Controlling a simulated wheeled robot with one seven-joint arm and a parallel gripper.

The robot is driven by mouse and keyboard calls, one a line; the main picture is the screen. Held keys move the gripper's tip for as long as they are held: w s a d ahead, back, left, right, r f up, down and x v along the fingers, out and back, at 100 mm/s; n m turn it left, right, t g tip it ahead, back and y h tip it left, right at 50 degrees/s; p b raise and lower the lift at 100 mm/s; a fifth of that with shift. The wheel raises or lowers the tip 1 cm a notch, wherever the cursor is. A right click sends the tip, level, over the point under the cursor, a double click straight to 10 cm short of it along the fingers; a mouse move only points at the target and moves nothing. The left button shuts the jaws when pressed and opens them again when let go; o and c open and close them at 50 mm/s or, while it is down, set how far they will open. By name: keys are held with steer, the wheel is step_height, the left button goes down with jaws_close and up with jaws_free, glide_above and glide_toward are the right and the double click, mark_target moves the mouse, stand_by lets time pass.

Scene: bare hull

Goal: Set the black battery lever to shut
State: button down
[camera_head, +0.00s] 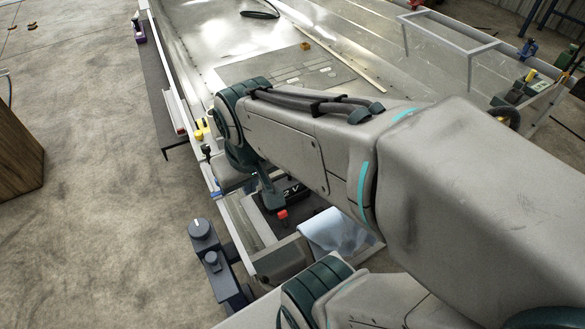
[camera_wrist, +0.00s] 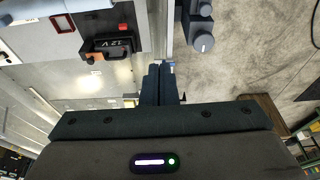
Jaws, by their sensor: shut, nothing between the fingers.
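A small black lever-like part (camera_head: 207,150) stands at the hull's left edge, in front of a yellow part; I take it for the battery lever. A small dark tip (camera_wrist: 183,98) just right of my fingers in the wrist view looks like the same part. Whether they touch, and the lever's setting, I cannot tell. My gripper (camera_wrist: 160,68) is shut and empty, its dark fingers side by side over the hull edge. In the head view my arm hides most of it. A black 12V battery (camera_wrist: 97,50) with an orange-red cap sits inside the hull.
A yellow part (camera_head: 199,131) is on the same edge. A small blue piece (camera_head: 216,191) lies near the fingertips' side. A grey knobbed unit (camera_head: 202,232) stands outside the hull. A pale blue cloth-like sheet (camera_head: 335,232) is near the battery. Open concrete floor lies left.

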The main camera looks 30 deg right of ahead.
stand_by(0.4)
steer(key=c, duration=1.3)
jaws_free()
steer(key=shift+w+d+f, duration=0.1)
steer(key=shift+d+f, duration=0.1)
steer(key=shift+f, duration=0.05)
steer(key=shift+c, duration=0.2)
steer(key=o, duration=0.3)
steer(key=w+d+f+g+h+b, duration=0.1)
steer(key=w+d+f+b, duration=0.3)
steer(key=d+f+b, duration=0.1)
steer(key=shift+d+f+h, duration=0.15)
steer(key=shift+f+h, duration=0.25)
steer(key=shift+f, duration=0.3)
steer(key=g+y+b, duration=0.2)
steer(key=b, duration=1)
glide_above(319, 210)
step_height(319, 210, down, 24)
steer(key=f+b, duration=0.1)
steer(key=f, duration=0.3)
steer(key=f+b, duration=0.2)
steer(key=f, duration=0.2)
steer(key=f+b, duration=0.2)
steer(key=f, duration=0.3)
steer(key=shift+w+d+f, duration=0.1)
steer(key=shift+w+d, duration=0.1)
steer(key=shift+w, duration=0.05)
jaws_close()
